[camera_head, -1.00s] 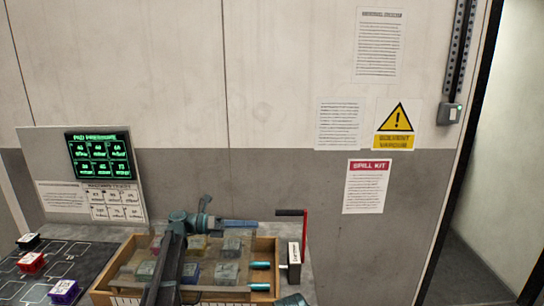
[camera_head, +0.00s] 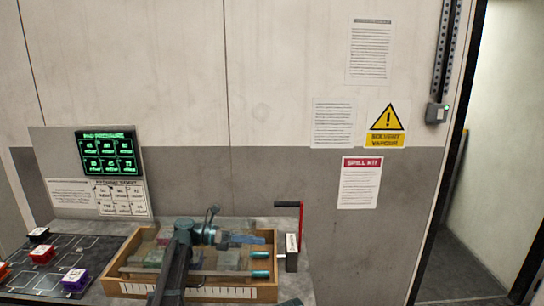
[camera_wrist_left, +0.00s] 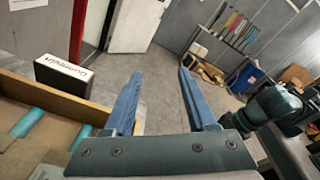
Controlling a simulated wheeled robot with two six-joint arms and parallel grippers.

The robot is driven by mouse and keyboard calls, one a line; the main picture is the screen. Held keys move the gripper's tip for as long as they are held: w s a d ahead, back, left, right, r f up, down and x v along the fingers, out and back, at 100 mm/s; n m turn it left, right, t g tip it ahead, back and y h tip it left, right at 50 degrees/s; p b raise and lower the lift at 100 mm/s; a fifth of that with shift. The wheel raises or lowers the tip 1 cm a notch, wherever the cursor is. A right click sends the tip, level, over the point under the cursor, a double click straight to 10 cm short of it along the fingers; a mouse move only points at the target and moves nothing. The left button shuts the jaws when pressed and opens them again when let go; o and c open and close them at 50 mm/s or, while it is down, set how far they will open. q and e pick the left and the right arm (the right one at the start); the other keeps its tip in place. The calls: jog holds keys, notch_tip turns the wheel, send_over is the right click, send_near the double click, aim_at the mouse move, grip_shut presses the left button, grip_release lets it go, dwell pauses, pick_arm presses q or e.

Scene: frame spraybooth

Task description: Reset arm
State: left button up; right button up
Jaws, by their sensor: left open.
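My left gripper (camera_head: 246,239) reaches in over a wooden box (camera_head: 205,293), pointing right. In the left wrist view its two blue fingers (camera_wrist_left: 160,73) are apart with nothing between them; bare floor shows beyond. The arm hides part of the box and the blocks in it. My right gripper does not show; a dark teal arm part of mine (camera_wrist_left: 275,105) is at the right of the wrist view.
Right of the box stand a black labelled case (camera_head: 292,261) and a red-posted crank (camera_head: 301,225). Two teal cylinders (camera_head: 260,273) lie at the box's right end. Black, red (camera_head: 42,253) and purple (camera_head: 74,279) blocks sit on a dark mat (camera_head: 105,262) at left.

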pick_arm(q)
jog(key=s+d+f+m+g+y, duration=0.1)
jog(key=s+d+f+m+y, duration=0.2)
jog(key=s+f+m+y, duration=0.35)
jog(key=s+d+f+m+g+y, duration=0.1)
jog(key=s+d+f+m+y, duration=0.25)
jog(key=s+f+m, duration=0.6)
jog(key=s+a+f+m+t+y, duration=0.1)
jog(key=s+a+m+y, duration=0.2)
jog(key=s+m, duration=0.3)
jog(key=s+a+f+m+t+y, duration=0.1)
jog(key=s+a+f+m+y, duration=0.1)
jog(key=s+a+m+y, duration=0.2)
jog(key=s+m+y, duration=0.1)
jog(key=s+m, duration=0.1)
jog(key=s, duration=0.1)
jog(key=shift+s+a, duration=0.15)
jog(key=shift+a, duration=0.1)
jog(key=shift+f, duration=0.1)
